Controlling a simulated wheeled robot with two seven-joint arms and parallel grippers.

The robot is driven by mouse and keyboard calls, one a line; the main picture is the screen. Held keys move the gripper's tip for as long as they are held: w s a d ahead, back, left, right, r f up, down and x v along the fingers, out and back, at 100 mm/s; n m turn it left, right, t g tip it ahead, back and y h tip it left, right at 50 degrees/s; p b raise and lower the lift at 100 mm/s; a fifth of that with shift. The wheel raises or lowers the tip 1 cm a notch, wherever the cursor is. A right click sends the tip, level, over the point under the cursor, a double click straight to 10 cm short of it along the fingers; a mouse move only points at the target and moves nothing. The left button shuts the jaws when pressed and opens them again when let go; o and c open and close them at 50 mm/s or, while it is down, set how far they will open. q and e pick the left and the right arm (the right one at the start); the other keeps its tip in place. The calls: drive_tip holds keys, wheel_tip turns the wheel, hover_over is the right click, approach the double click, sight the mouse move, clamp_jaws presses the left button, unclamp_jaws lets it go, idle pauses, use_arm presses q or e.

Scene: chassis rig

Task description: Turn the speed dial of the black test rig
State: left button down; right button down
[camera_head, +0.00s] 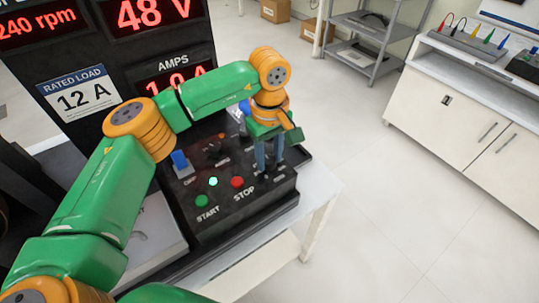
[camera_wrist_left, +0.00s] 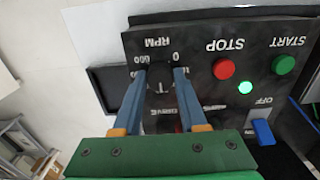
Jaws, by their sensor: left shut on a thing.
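The black test rig (camera_head: 222,215) stands on a white table, its control panel facing up. The speed dial (camera_wrist_left: 160,80) is a dark knob under the letters RPM, with scale marks around it in the left wrist view. My left gripper (camera_wrist_left: 158,76) has its two blue-grey fingers on either side of the dial and is shut on it. In the head view my left gripper (camera_head: 266,165) reaches down onto the right part of the panel. The dial there is mostly hidden by the fingers.
Near the dial are the red STOP button (camera_head: 237,182), the green START button (camera_head: 201,201), a lit green lamp (camera_head: 213,182) and a blue switch (camera_head: 180,160). Red displays read 240 rpm (camera_head: 40,22) and 48 V (camera_head: 152,12). A white cabinet (camera_head: 460,115) stands right; floor between is clear.

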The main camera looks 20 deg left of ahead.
sight(269, 159)
use_arm(q)
drive_tip(key=shift+w+r, duration=0.1)
drive_tip(key=shift+r, duration=0.05)
drive_tip(key=shift+c, duration=2.3)
unclamp_jaws()
wheel_tip(269, 159, up, 6)
drive_tip(key=shift+r+b, duration=0.2)
drive_tip(key=shift+b, duration=0.1)
drive_tip(key=shift+r, duration=0.3)
